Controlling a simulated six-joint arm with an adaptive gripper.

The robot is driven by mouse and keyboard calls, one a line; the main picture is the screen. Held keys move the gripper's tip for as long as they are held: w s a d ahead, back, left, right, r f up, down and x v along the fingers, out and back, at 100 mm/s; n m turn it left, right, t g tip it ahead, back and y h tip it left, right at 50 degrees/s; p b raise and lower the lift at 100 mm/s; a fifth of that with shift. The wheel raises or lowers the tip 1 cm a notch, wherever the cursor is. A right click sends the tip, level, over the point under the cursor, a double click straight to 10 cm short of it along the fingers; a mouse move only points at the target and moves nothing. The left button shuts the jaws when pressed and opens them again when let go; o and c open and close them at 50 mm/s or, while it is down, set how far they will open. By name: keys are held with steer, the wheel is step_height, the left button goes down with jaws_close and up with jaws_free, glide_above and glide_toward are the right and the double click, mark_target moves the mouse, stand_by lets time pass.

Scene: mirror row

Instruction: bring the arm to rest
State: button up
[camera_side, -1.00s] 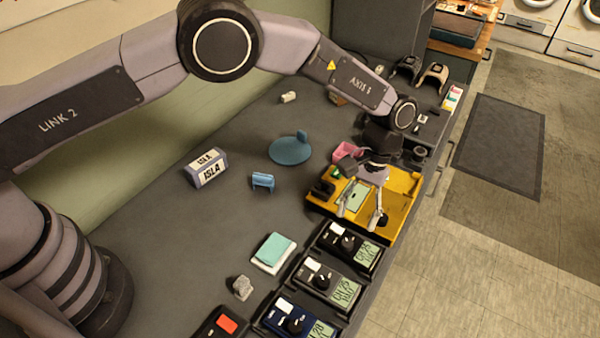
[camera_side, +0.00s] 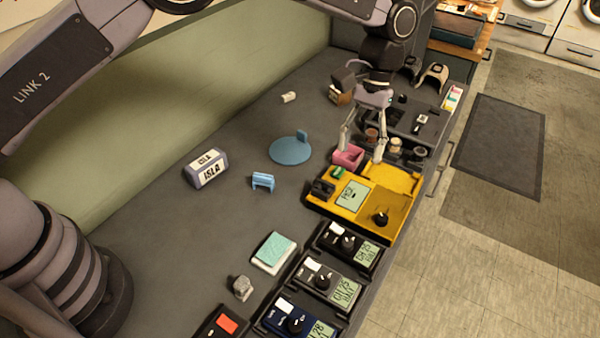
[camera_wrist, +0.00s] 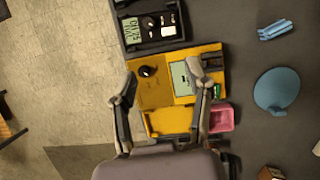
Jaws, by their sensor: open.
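My gripper (camera_side: 362,150) is open and empty. In the side view it hangs above the far end of the yellow device (camera_side: 365,200), near a pink bin (camera_side: 348,157). In the wrist view the two fingers of my gripper (camera_wrist: 166,82) stand apart over the yellow device (camera_wrist: 157,92), with its screen and a black knob showing between and beyond the tips. The pink bin (camera_wrist: 222,118) lies just right of the right finger in the wrist view. No object is between the fingers.
Several dark meters, one of them a black meter (camera_side: 350,243), line the near bench edge. A blue round dish (camera_side: 289,151), a blue holder (camera_side: 263,181), an ISLA name block (camera_side: 206,168) and a teal-topped pad (camera_side: 273,251) stand on the bench. The bench middle is clear.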

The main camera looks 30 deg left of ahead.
steer(key=s+a+r+t, duration=0.1)
steer(key=a+r+t, duration=0.2)
steer(key=a+r, duration=1)
steer(key=s+a+r+t+h, duration=0.1)
steer(key=s+a+r+t, duration=0.1)
steer(key=s+a+r, duration=0.65)
steer(key=s+a+t, duration=0.2)
steer(key=s+a, duration=0.4)
steer(key=s, duration=0.3)
steer(key=s+a+t+y, duration=0.1)
steer(key=s+a+t, duration=0.1)
steer(key=s+a, duration=0.3)
steer(key=s+f, duration=0.1)
steer(key=s, duration=0.3)
steer(key=shift+a+y, duration=0.3)
steer(key=shift+a, duration=0.05)
steer(key=shift+r, duration=0.1)
